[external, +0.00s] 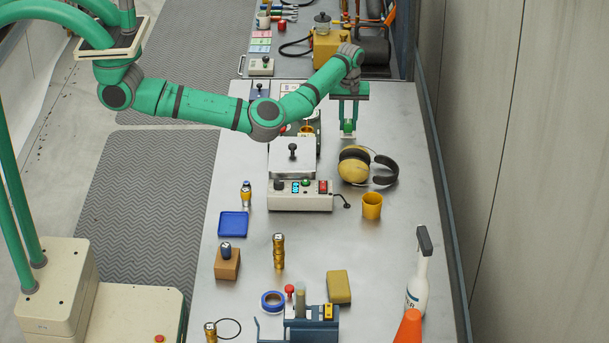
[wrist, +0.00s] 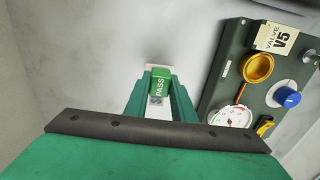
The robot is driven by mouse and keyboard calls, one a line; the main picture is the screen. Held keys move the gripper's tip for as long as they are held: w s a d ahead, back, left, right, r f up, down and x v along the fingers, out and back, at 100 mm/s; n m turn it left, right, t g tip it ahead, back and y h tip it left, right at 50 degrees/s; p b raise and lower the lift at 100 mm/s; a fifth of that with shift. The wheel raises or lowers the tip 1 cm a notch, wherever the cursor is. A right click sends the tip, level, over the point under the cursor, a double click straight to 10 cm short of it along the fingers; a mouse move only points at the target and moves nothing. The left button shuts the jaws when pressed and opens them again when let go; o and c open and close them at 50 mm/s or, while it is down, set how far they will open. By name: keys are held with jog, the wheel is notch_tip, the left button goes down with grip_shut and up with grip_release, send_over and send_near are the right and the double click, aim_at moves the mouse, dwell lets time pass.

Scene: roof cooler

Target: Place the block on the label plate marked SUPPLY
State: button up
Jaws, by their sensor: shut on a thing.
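My gripper (external: 348,122) is over the far right part of the metal bench. In the wrist view my gripper (wrist: 160,92) is shut on a green block (wrist: 161,83) marked PASS. In the external view the block (external: 348,126) is small between the fingers. A pale label plate (wrist: 154,101) shows just below and around the block in the wrist view. Only part of a letter like S is readable on it; the fingers and block hide the rest. I cannot tell whether the block touches the plate.
A dark valve panel (wrist: 238,88) marked V5, with a gauge and blue knob, stands right of my gripper in the wrist view. Yellow earmuffs (external: 354,165) and a yellow cup (external: 372,206) are nearer on the bench. A yellow machine (external: 330,48) is behind.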

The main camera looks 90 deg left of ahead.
aim_at(348, 121)
jog(key=shift+f, duration=0.75)
jog(key=o, duration=1)
jog(key=shift+f, duration=0.15)
notch_tip(348, 121, up, 12)
jog(key=shift+r, duration=0.2)
